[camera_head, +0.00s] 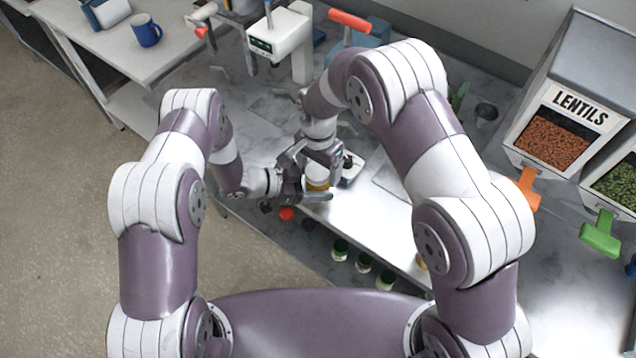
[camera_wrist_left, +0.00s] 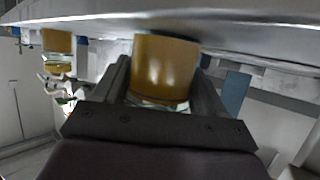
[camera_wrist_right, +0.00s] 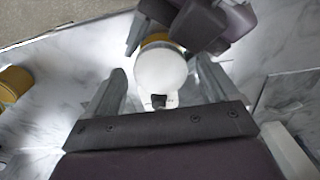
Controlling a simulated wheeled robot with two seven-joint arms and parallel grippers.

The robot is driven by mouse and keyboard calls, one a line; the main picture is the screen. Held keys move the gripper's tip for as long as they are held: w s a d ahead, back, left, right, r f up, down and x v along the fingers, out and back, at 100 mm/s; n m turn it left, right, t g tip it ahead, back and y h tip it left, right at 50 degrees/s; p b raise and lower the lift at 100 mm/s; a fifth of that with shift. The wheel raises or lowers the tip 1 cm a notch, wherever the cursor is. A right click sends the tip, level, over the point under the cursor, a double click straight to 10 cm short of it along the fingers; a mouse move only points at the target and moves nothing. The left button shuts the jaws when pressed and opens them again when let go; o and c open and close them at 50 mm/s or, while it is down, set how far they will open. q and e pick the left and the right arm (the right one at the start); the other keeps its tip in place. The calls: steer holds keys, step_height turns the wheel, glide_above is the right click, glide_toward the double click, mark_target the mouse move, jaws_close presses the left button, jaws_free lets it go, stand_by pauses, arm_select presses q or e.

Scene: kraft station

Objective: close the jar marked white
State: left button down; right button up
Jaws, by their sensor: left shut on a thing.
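A jar with amber contents (camera_head: 317,185) stands at the counter's front edge. It fills the space between my left gripper's fingers in the left wrist view (camera_wrist_left: 165,68). My left gripper (camera_head: 305,190) is shut on this jar from the left. A round white disc, seemingly a lid (camera_wrist_right: 160,72), covers the jar's top in the right wrist view; whether it is seated or loose I cannot tell. My right gripper (camera_wrist_right: 160,85) is over it, pointing down, open, with one finger on each side and gaps to the disc.
Another amber jar (camera_wrist_left: 57,42) is nearby. A red cap (camera_head: 287,213) and several green-filled jars (camera_head: 340,250) are along the front. A white machine (camera_head: 282,42) stands behind. The lentil bin (camera_head: 560,125) is at right; a blue mug (camera_head: 146,30) is on the left table.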

step_height(320, 180, up, 12)
stand_by(0.5)
arm_select(q)
jaws_free()
steer(key=b+v, duration=0.3)
steer(key=v, duration=0.9)
steer(key=shift+a, duration=0.35)
arm_select(e)
steer(key=shift+f, duration=1.6)
arm_select(q)
steer(key=shift+s+r, duration=0.1)
steer(key=shift+s, duration=0.05)
